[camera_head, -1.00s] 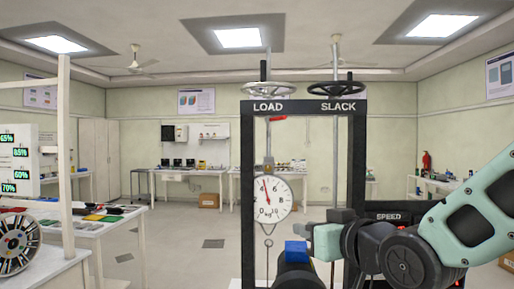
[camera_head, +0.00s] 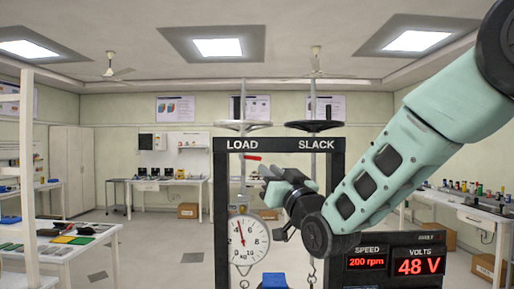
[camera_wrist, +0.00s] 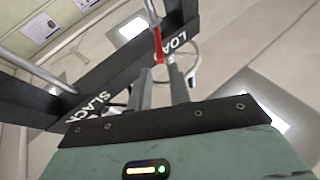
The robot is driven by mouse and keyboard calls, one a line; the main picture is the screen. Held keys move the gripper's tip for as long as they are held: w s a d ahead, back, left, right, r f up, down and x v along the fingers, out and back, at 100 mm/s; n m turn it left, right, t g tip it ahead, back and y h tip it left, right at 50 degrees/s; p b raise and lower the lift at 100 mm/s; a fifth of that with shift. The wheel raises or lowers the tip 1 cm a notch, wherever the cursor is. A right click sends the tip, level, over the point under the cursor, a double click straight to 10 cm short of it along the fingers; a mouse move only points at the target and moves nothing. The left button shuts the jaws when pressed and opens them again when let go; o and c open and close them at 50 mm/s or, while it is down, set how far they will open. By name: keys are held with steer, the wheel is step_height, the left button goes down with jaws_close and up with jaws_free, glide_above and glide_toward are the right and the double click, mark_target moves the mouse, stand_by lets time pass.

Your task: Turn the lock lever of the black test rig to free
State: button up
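The black test rig (camera_head: 220,190) is a frame marked LOAD and SLACK. A red lever (camera_head: 252,157) sticks out under its LOAD label, roughly level in the head view. My gripper (camera_head: 266,172) is just below and right of the lever. In the wrist view the red lever (camera_wrist: 158,46) points toward my gripper (camera_wrist: 160,68), its end close to the gap between the two fingertips. The fingers stand apart and nothing shows clamped between them. I cannot tell whether they touch the lever.
Two handwheels (camera_head: 314,126) top the rig. A round dial (camera_head: 248,240) hangs in the frame, with a blue block (camera_head: 273,281) below. A display panel (camera_head: 390,264) reads 200 rpm and 48 V at right. Benches stand along the walls; the floor at left is partly clear.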

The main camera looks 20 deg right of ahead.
mark_target(257, 158)
steer(key=p+x, duration=0.3)
steer(key=x, duration=0.3)
steer(key=shift+w+r, duration=0.15)
steer(key=shift+r, duration=0.05)
steer(key=shift+w+a+r+p, duration=0.15)
steer(key=shift+w+p, duration=0.3)
steer(key=shift+w, duration=0.2)
jaws_close()
